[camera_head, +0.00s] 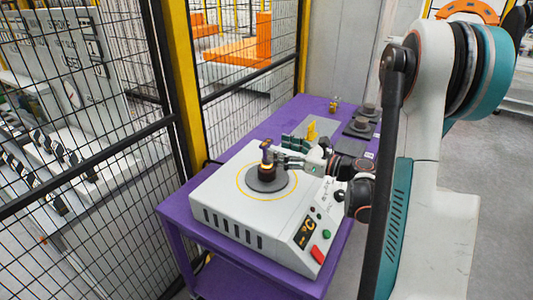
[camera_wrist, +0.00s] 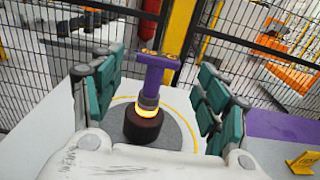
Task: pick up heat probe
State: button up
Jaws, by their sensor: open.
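The heat probe (camera_wrist: 155,75) is an upright purple T-shaped tool. Its lower end meets a short dark cylinder (camera_wrist: 143,126) with a glowing orange ring at its top. It also shows in the head view (camera_head: 267,152), above the round dark plate of a white heater box (camera_head: 222,215). My gripper (camera_head: 280,157) is open beside the probe, reaching in from the right. In the wrist view its teal-padded fingers (camera_wrist: 158,90) stand apart at left and right, with the probe seen between them. I cannot tell whether a finger touches it.
The heater box sits on a purple table (camera_head: 175,207). Behind my gripper are a small yellow stand (camera_head: 311,130), which also shows in the wrist view (camera_wrist: 303,162), and dark round parts (camera_head: 360,127). A black mesh fence with a yellow post (camera_head: 184,90) stands close at the left and back.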

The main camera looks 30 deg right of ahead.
aim_at(266, 142)
jog(key=b+x, duration=0.1)
jog(key=x, duration=0.3)
jog(key=shift+a+b, duration=0.25)
jog(key=shift+b, duration=0.1)
jog(key=shift+w+a, duration=0.25)
jog(key=shift+w, duration=0.25)
jog(key=c, duration=1.3)
jog(key=shift+r, duration=0.15)
